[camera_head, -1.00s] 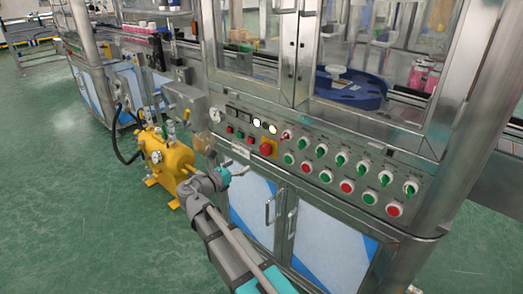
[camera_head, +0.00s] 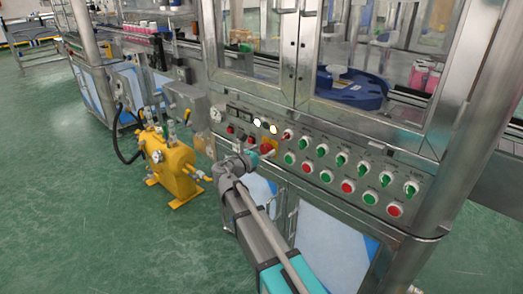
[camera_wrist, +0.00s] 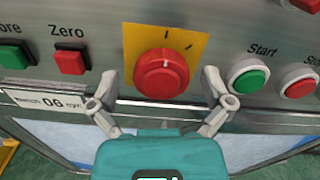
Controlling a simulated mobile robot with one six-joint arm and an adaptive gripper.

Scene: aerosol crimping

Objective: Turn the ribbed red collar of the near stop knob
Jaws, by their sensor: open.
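The stop knob (camera_wrist: 162,74) is a large red round knob on a yellow plate (camera_wrist: 190,46) in the wrist view, with a pale mark on its top edge. In the head view the knob (camera_head: 266,148) shows just beyond my gripper, partly covered. My gripper (camera_wrist: 166,98) is open, with one finger on each side of the knob's lower part. The fingertips look apart from the knob, but the exact depth is hard to tell. The ribs of the collar are not clear at this size.
A green Start button (camera_wrist: 249,77) and a red button (camera_wrist: 297,84) sit close to the right finger. A red Zero button (camera_wrist: 71,61) is to the left. A yellow tank (camera_head: 172,162) stands left of my arm.

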